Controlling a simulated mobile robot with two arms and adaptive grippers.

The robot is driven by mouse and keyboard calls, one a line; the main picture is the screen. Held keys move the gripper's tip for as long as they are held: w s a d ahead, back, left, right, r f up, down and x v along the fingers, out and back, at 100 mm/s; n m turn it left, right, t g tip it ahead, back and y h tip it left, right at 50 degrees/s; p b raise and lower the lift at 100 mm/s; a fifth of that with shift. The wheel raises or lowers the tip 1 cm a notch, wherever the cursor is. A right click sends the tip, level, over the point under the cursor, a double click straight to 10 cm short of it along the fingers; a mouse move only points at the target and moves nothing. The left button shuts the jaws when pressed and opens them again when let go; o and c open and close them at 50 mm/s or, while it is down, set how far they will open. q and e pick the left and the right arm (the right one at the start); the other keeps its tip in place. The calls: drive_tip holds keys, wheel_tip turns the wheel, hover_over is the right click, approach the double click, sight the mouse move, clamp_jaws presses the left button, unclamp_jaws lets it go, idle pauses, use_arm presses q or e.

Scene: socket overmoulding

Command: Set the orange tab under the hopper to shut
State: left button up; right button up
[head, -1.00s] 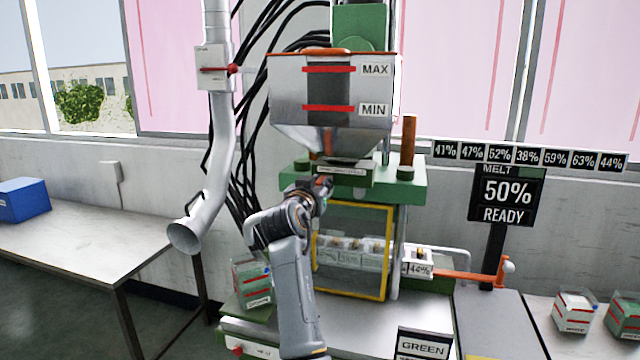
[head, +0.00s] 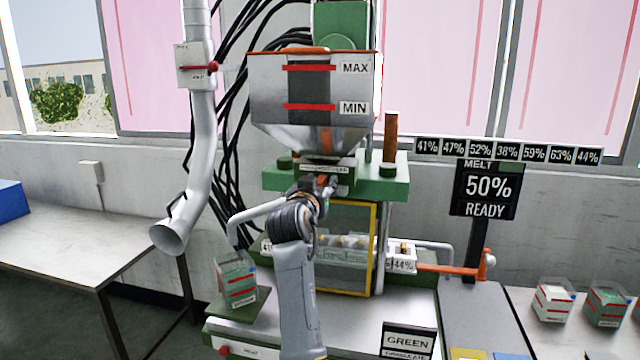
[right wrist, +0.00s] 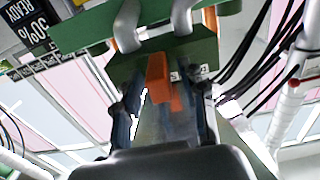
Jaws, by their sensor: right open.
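The hopper (head: 268,95) is a grey metal bin with MAX and MIN marks, standing over the green machine. Under it is a small green block with a pale label (head: 340,169). The orange tab (right wrist: 157,76) hangs from this block in the right wrist view, between the two dark fingers of my right gripper (right wrist: 166,98). The fingers stand apart on either side of it, with gaps visible. In the head view my right gripper (head: 325,186) is just below the block and hides most of the tab. The block's label is too small to read. My left gripper is out of view.
A yellow-framed window (head: 372,250) is below the gripper, with several small labelled boxes behind it. A grey hose (head: 203,150) hangs on the left. A sign (head: 486,190) reads MELT 50% READY. An orange-handled bar (head: 450,269) sticks out right.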

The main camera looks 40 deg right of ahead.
drive_tip(key=v, duration=0.7)
drive_tip(key=shift+s, duration=0.2)
drive_tip(key=shift+a, duration=0.1)
